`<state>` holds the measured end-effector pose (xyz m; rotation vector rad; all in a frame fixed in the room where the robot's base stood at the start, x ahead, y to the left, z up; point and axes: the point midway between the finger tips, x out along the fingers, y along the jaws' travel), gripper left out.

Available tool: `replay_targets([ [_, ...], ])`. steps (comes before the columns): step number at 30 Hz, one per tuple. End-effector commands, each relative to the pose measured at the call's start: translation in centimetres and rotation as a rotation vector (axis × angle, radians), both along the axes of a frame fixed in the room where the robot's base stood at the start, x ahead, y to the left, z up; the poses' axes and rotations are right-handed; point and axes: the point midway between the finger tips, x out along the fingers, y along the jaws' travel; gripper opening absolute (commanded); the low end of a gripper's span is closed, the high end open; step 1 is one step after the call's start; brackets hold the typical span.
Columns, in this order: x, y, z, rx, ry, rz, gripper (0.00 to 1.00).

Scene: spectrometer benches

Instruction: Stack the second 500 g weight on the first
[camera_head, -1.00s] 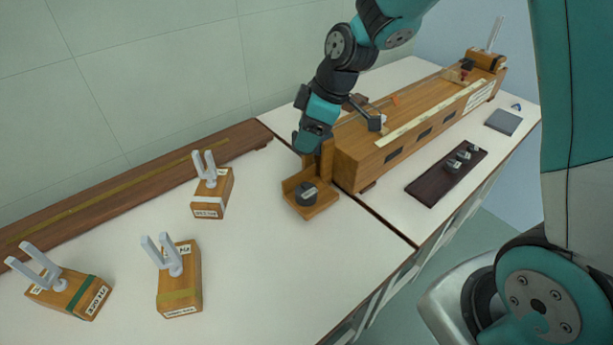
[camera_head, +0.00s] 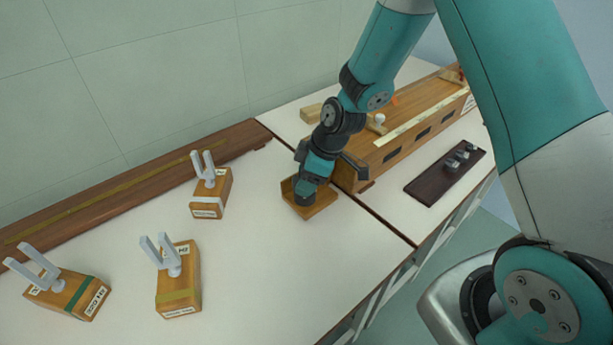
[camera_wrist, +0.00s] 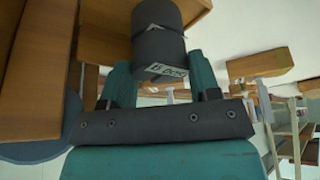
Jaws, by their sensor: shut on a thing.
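The first 500 g weight (camera_head: 304,199), a dark grey cylinder, stands in the small wooden tray (camera_head: 323,207) at the bench joint. In the wrist view it appears as the far cylinder (camera_wrist: 157,14). My gripper (camera_wrist: 157,75) is shut on the second 500 g weight (camera_wrist: 158,48), a dark cylinder with a white label on its near end. The two cylinders line up end to end. They look touching or nearly so; I cannot tell for sure. In the head view my gripper (camera_head: 306,187) hides most of the held weight.
A long wooden instrument (camera_head: 400,148) lies just right of the tray. Small weights (camera_head: 460,155) sit on a dark board (camera_head: 432,187). Three wooden blocks with grey forks (camera_head: 211,196) stand left. A long wooden rail (camera_head: 120,190) runs along the wall.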

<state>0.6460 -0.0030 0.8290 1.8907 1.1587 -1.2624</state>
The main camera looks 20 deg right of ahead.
Motion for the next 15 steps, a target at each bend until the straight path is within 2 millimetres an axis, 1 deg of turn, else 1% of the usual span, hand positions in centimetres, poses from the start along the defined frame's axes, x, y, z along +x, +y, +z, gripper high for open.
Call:
replay_targets([
  [5,0.04,0.01,-0.37,0.000,-0.001,0.000,0.15],
  [6,0.00,-0.01,-0.26,0.000,0.000,0.000,0.66],
  [8,0.00,-0.01,-0.24,0.000,0.000,0.000,0.79],
  [9,0.00,-0.01,-0.24,0.000,0.000,-0.001,0.82],
  [15,0.00,-0.01,-0.22,0.000,0.000,-0.001,0.82],
])
